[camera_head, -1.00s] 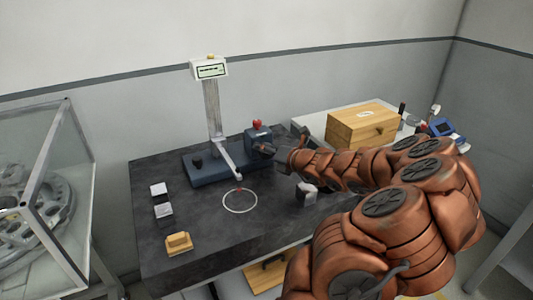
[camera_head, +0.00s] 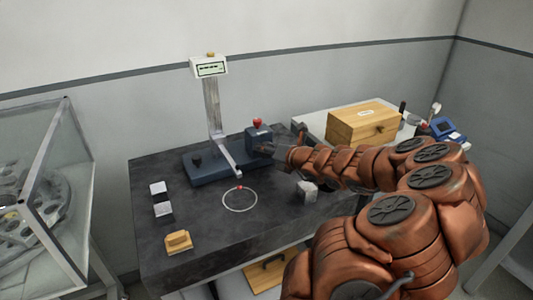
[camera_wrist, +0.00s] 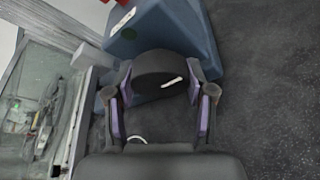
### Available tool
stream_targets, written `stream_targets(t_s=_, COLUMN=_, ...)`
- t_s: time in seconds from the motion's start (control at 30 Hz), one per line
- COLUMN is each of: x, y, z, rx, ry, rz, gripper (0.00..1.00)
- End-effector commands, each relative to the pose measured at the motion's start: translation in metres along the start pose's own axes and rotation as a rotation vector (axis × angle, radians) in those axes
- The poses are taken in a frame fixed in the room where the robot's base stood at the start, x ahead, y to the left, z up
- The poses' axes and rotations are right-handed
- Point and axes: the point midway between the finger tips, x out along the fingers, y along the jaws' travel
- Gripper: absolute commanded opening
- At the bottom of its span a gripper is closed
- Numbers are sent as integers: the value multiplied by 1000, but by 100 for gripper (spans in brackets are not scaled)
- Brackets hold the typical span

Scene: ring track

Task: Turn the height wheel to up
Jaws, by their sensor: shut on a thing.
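The height wheel (camera_wrist: 158,66) is a dark round knob with a short white mark pointing to the right in the wrist view. It sits on a blue housing (camera_wrist: 185,28), which also shows in the head view (camera_head: 257,137) with a red part on top. My gripper (camera_wrist: 160,84) has one purple-lined finger on each side of the wheel and is shut on it. In the head view my gripper (camera_head: 272,149) is at the housing's right side, where the wheel is mostly hidden. A column (camera_head: 212,106) with a display (camera_head: 210,68) rises from the blue base (camera_head: 212,174).
A white ring (camera_head: 240,199) is marked on the dark table (camera_head: 215,235). Small blocks (camera_head: 158,188) and a yellow block (camera_head: 178,240) lie at the left. A grey-white block (camera_head: 307,191) is below my arm. A wooden box (camera_head: 362,123) stands behind my arm.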

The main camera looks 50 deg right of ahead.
Motion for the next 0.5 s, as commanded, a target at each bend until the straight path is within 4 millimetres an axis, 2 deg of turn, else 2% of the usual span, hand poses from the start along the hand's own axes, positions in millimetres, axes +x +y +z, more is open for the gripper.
stream_targets(t_s=0.5, x=2, y=0, z=-2, rx=-427, ry=-6, rz=-169, gripper=19)
